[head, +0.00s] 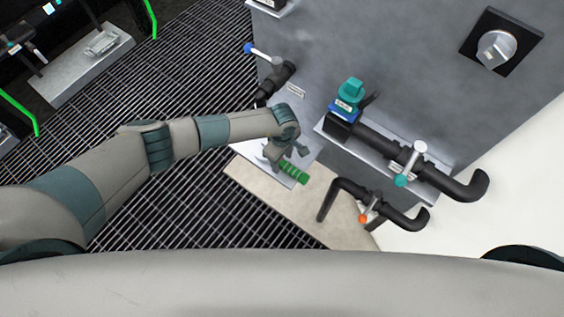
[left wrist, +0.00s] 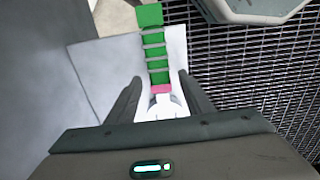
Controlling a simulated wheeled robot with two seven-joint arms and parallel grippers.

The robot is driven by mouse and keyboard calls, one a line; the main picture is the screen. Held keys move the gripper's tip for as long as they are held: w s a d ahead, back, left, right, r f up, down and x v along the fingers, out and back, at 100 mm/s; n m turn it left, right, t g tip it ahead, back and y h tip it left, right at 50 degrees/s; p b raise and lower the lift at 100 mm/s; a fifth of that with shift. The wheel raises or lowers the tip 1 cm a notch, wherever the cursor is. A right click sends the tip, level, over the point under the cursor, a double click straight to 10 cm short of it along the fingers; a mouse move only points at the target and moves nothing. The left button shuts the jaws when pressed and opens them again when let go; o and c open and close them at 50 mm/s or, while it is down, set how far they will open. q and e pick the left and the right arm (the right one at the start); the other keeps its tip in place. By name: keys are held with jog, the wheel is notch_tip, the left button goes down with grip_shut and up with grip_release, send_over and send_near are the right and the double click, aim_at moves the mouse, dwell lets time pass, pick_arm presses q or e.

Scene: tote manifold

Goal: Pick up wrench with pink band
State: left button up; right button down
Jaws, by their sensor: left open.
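The wrench with the pink band shows in the left wrist view as a green ridged handle (left wrist: 155,45), a pink band (left wrist: 161,89) and a pale metal head partly hidden low between the fingers. In the head view its green handle (head: 293,172) sticks out beside my left gripper (head: 277,152). My left gripper (left wrist: 160,95) is open, with one dark finger on each side of the band and head. I cannot tell whether the fingers touch it. My right gripper is not in view.
The wrench is over a pale plate (head: 262,152) beside the grey cabinet (head: 400,70). Pipes with a teal valve (head: 350,92) and an orange-tipped valve (head: 364,217) stand to the right. Dark floor grating (head: 190,200) lies to the left.

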aim_at(282, 162)
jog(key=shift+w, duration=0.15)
pick_arm(q)
jog(key=shift+c, duration=0.9)
grip_shut()
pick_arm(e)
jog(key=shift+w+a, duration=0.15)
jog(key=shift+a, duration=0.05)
